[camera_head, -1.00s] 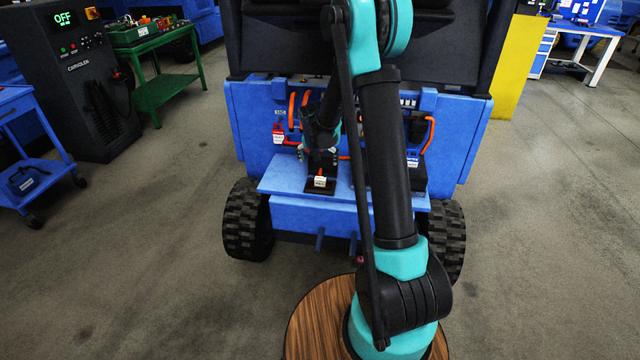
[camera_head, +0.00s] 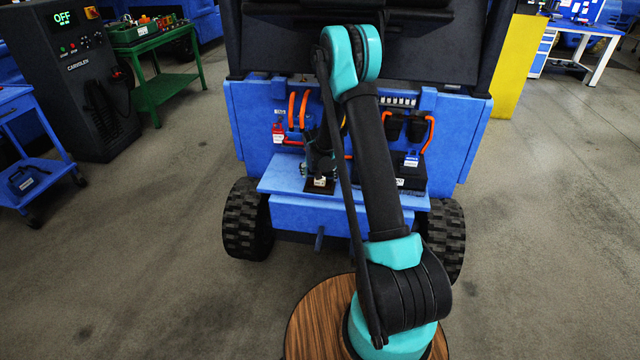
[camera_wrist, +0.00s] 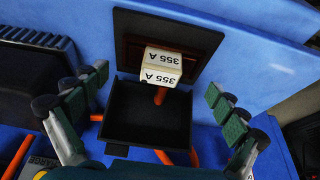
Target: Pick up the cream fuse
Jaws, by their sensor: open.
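The cream fuse (camera_wrist: 161,66) shows in the wrist view as a cream block with "355 A" printed on it. It stands at the far side of a black open box (camera_wrist: 146,115), in front of its raised lid. My gripper (camera_wrist: 159,98) is open, with one green-padded finger on each side of the fuse and nothing between the pads. The fuse is a little beyond the fingertips, apart from both. In the head view the fuse (camera_head: 320,182) is a small light patch on the blue ledge, below my gripper, which is partly hidden by my arm.
The blue ledge (camera_head: 285,180) sits on a wheeled blue vehicle. Orange cables (camera_head: 292,108) run along its back panel. A black battery-like box (camera_head: 410,172) stands to the right on the ledge. A dark ribbed box (camera_wrist: 35,75) lies left of the fuse in the wrist view.

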